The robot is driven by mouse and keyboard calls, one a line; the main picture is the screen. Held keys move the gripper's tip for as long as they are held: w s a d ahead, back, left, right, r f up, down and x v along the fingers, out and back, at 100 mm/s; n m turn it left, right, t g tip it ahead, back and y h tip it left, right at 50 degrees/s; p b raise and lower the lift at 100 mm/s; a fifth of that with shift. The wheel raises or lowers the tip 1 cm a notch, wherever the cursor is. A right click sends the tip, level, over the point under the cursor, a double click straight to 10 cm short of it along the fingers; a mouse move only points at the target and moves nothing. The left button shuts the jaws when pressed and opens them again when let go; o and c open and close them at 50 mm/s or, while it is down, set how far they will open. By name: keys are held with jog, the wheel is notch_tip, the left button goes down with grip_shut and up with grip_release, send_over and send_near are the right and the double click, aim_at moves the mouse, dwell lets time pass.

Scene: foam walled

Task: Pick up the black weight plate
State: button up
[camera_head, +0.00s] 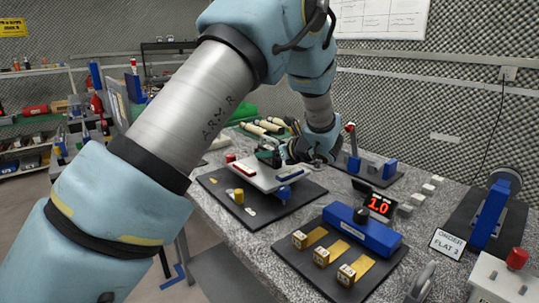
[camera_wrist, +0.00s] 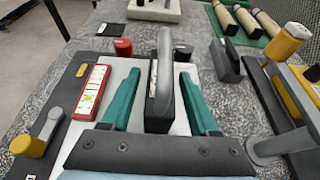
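A dark grey-black plate (camera_wrist: 161,82), which looks like the weight plate, stands on edge on a white platform (camera_wrist: 129,71) in the wrist view. My gripper (camera_wrist: 160,75) has its two teal fingers apart, one on each side of the plate. A gap shows between the plate and each finger, so it is not gripped. In the head view my gripper (camera_head: 268,157) is low over the white platform (camera_head: 258,176); the plate cannot be made out clearly there, and the wrist partly covers that area.
A yellow knob (camera_head: 238,196) stands on the black mat. To the right are a blue device (camera_head: 362,230) and a red "1.0" display (camera_head: 380,205).

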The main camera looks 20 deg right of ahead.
grip_shut()
dwell(0.3)
dwell(0.7)
jog(key=shift+r, duration=0.15)
